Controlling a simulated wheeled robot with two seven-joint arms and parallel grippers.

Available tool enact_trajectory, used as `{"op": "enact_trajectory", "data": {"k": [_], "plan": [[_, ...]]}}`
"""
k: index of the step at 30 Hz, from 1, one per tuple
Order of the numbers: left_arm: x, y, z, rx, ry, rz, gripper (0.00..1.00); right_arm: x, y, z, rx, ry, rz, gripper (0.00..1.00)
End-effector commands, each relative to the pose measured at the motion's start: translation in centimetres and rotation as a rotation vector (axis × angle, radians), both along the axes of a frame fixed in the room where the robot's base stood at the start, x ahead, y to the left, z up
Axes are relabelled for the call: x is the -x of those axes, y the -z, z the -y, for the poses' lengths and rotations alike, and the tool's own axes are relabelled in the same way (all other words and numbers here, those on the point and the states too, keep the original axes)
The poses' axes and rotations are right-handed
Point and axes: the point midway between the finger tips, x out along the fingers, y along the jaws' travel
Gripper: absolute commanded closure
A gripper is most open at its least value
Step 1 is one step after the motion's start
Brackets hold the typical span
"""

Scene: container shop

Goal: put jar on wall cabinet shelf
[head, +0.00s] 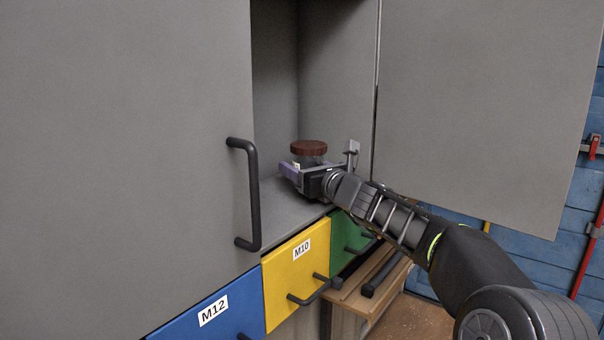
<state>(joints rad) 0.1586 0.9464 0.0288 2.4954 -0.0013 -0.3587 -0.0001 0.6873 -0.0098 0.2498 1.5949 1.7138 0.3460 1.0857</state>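The jar (308,161) is clear glass with a brown lid (308,147). It is upright inside the grey wall cabinet, above the cabinet's bottom shelf (284,213). My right gripper (321,166) reaches in from the right, with its fingers spread on either side of the jar. A gap shows between the jar and the right-hand finger, so the gripper looks open around it. The gripper hides the jar's base, so I cannot see whether it touches the shelf. My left gripper is out of view.
A closed-looking grey door panel (120,140) with a dark handle (254,195) fills the left. An open door (480,100) hangs at the right, above my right arm. Blue (185,318), yellow (283,299) and green (341,239) drawers lie below the shelf. The shelf front is clear.

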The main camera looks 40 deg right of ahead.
Motion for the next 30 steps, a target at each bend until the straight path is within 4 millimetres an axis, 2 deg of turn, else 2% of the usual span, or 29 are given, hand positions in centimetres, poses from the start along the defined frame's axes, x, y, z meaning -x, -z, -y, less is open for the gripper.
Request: {"op": "enact_trajectory", "data": {"k": [7, 12, 13, 20, 30], "plan": [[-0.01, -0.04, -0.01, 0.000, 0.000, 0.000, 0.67, 0.03, -0.26, -0.04, 0.001, -0.001, 0.004, 0.97], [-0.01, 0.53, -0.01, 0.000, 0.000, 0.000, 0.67, 0.01, 0.28, -0.07, 0.001, -0.001, 0.004, 0.97], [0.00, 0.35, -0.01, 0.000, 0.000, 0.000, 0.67, 0.01, 0.25, -0.03, 0.001, 0.000, 0.002, 0.35], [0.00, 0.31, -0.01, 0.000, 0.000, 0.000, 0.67, 0.01, 0.24, 0.00, 0.001, 0.000, 0.001, 0.17], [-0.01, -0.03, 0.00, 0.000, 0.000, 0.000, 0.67, 0.02, -0.09, 0.02, 0.001, 0.000, 0.001, 0.16]]}}
